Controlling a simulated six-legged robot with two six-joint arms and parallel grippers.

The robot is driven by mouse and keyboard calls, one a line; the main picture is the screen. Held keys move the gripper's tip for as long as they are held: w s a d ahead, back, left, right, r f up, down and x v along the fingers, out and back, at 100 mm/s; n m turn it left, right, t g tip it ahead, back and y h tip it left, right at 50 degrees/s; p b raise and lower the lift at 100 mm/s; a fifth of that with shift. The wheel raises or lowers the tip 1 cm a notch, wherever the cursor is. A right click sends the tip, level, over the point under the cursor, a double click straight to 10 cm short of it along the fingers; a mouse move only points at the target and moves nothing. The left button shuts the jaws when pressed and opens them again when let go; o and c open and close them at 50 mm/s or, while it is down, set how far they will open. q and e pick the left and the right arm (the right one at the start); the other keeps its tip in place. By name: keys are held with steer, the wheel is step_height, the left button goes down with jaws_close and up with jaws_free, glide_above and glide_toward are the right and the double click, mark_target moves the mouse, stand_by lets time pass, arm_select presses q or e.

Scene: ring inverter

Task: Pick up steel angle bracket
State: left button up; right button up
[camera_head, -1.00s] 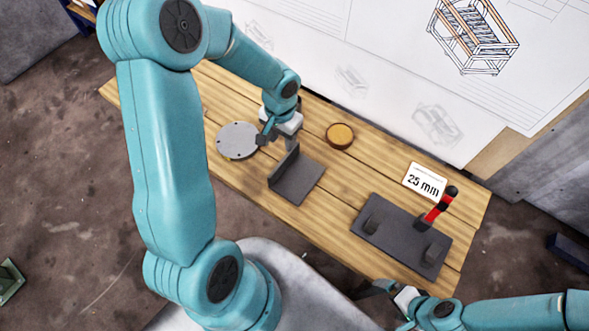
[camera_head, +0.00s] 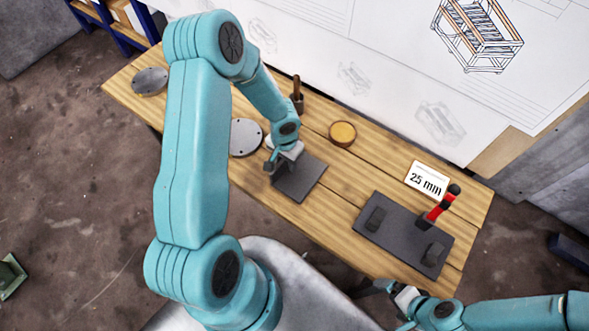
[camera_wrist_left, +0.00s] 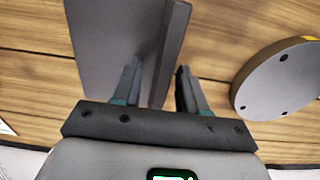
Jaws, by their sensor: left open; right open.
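The steel angle bracket (camera_head: 304,181) is a dark grey L-shaped plate on the wooden table, in the middle of the head view. In the left wrist view the bracket (camera_wrist_left: 105,40) has its upright flange reaching toward the gap between the fingers. My left gripper (camera_head: 273,168) is open over the flange, which it partly hides in the head view. In the left wrist view the left gripper (camera_wrist_left: 158,85) has one finger on each side of the flange's near end; I cannot tell whether they touch it. My right gripper (camera_head: 372,290) is open and empty by the table's front edge.
A grey round disc (camera_head: 245,137) lies close to the left gripper. A round yellow-brown dish (camera_head: 343,133), a "25 mm" card (camera_head: 427,179) and a dark fixture plate (camera_head: 400,236) with a red-handled clamp (camera_head: 437,211) stand to the right. Another disc (camera_head: 150,81) lies far left.

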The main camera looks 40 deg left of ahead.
arm_select(q)
jaws_close()
stand_by(1.2)
steer(key=shift+w+a, duration=0.1)
steer(key=shift+w, duration=0.1)
